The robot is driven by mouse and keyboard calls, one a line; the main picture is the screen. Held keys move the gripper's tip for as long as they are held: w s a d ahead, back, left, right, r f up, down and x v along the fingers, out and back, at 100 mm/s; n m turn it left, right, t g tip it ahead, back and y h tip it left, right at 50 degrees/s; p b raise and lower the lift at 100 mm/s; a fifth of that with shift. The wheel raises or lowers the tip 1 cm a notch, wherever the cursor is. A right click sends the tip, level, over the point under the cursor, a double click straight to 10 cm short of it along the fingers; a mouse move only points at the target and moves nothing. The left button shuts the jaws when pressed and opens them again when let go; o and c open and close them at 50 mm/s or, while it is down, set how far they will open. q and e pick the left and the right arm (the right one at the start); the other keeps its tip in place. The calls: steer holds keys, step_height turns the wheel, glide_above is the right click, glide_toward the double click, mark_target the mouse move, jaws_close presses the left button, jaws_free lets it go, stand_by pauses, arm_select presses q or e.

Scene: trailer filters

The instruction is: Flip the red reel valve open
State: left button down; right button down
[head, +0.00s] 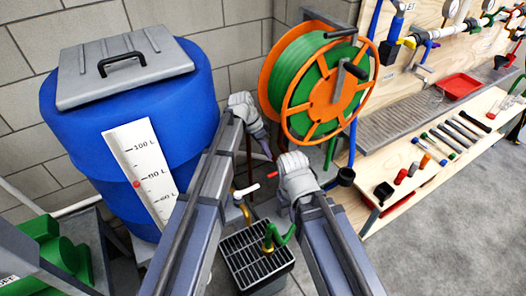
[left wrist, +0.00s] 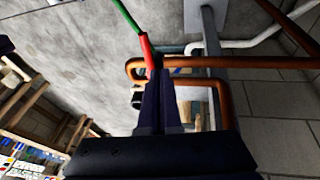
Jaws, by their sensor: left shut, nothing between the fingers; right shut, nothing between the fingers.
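My left gripper (head: 268,153) reaches down in front of the orange-and-green hose reel (head: 325,85). In the left wrist view its fingers (left wrist: 155,78) are shut and empty. A red sleeve (left wrist: 148,50) on the end of a green hose shows at the fingertips; I cannot tell whether they touch. A small red part (head: 272,175) shows below the left gripper in the head view; I cannot tell if it is the valve's handle. My right gripper (head: 291,205) is lower, mostly hidden behind its own wrist, shut with nothing held.
A blue barrel (head: 85,140) with a grey lid stands at the left. A black grate box (head: 258,250) with a green hose bend is below. Copper pipes (left wrist: 220,62) run close to the left fingers. A workbench (head: 440,170) with tools is at the right.

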arm_select(q)
steer(key=f+b, duration=0.1)
steer(key=s+d+f+b, duration=0.1)
steer(key=f, duration=0.1)
steer(key=s+d+f+b, duration=0.1)
steer(key=f+b, duration=0.1)
stand_by(0.4)
steer(key=shift+s+n, duration=0.15)
steer(key=shift+n, duration=0.15)
